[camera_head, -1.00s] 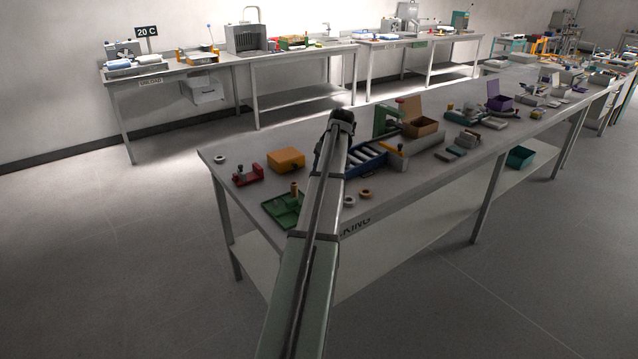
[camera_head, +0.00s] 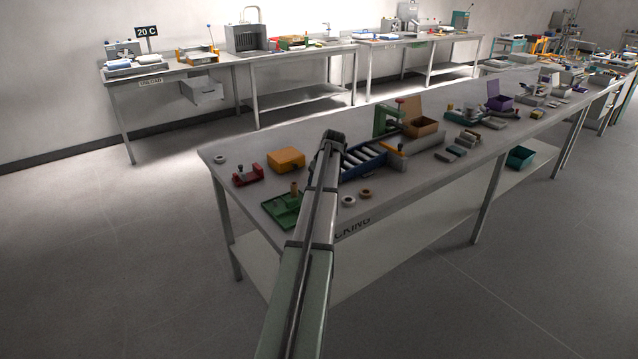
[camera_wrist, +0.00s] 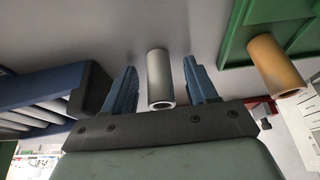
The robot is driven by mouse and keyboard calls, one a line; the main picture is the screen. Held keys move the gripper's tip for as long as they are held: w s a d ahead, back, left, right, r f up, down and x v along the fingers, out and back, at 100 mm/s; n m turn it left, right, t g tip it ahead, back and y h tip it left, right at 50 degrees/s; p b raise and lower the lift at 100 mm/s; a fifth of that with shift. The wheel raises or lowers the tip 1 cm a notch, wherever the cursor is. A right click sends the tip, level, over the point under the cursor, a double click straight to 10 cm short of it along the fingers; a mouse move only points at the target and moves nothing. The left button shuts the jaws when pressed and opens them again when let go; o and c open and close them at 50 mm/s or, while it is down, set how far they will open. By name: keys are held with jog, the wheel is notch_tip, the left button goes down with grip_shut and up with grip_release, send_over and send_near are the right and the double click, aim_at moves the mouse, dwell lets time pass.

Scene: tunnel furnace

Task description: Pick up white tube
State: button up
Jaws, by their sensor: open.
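The white tube (camera_wrist: 159,76) looks pale grey in the wrist view, with its hollow end towards the camera. It lies in line with the gap between the two blue fingers of my gripper (camera_wrist: 160,65), with space visible on both sides. My gripper is open and does not grip it. In the head view my own arm covers the gripper, and I cannot make out the tube there.
An orange-brown tube (camera_wrist: 274,64) stands on a green tray (camera_wrist: 238,40), to the right in the wrist view. A blue roller rack (camera_wrist: 55,75) is to the left. Two small rings (camera_head: 348,201) lie near the bench's front edge (camera_head: 375,218).

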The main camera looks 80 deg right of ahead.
jog(key=c, duration=1)
jog(key=shift+c, duration=0.2)
jog(key=shift+r, duration=0.1)
